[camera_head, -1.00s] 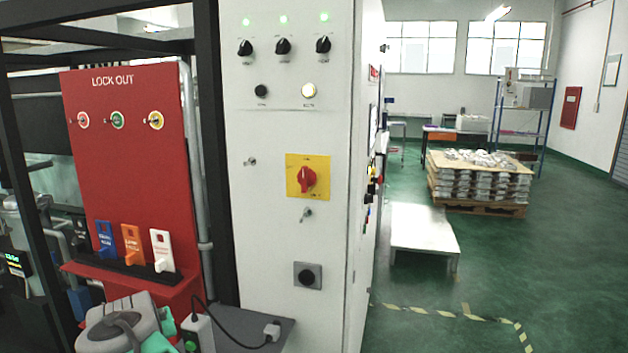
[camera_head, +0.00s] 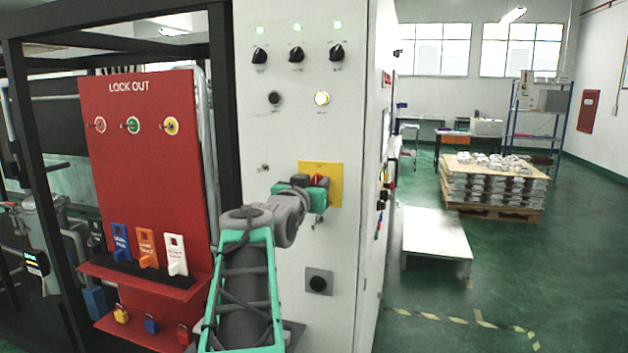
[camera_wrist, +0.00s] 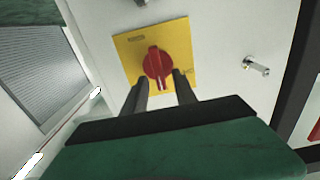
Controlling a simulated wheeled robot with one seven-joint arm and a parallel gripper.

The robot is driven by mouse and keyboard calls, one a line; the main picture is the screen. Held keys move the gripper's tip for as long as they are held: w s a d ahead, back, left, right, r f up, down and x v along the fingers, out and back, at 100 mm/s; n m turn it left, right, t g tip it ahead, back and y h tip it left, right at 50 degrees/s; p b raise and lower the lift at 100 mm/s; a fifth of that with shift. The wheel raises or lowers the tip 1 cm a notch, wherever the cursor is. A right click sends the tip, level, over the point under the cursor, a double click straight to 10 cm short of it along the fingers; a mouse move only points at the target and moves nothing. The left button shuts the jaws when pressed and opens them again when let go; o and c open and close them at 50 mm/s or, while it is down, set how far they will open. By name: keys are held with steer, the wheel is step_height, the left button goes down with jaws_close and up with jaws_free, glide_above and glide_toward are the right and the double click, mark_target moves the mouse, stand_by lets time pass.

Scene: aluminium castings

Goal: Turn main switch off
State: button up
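The main switch is a red rotary knob (camera_wrist: 157,63) on a yellow square plate (camera_head: 336,186), set on the front of the white cabinet (camera_head: 345,250). In the head view my gripper (camera_head: 318,184) is in front of the plate and hides most of the knob. In the wrist view the two dark fingers of my gripper (camera_wrist: 163,88) are spread apart, pointing at the plate, one low on each side of the knob. The knob shows whole beyond the fingertips. I cannot tell whether the fingers touch it.
Green lamps, black selector knobs and a lit button (camera_head: 321,98) are above the switch. A key-like fitting (camera_wrist: 256,66) sticks out beside the plate. A red lockout board (camera_head: 150,200) with tags stands at the left. A low white platform (camera_head: 436,232) stands right of the cabinet.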

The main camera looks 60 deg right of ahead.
steer(key=shift+c, duration=0.5)
jaws_close()
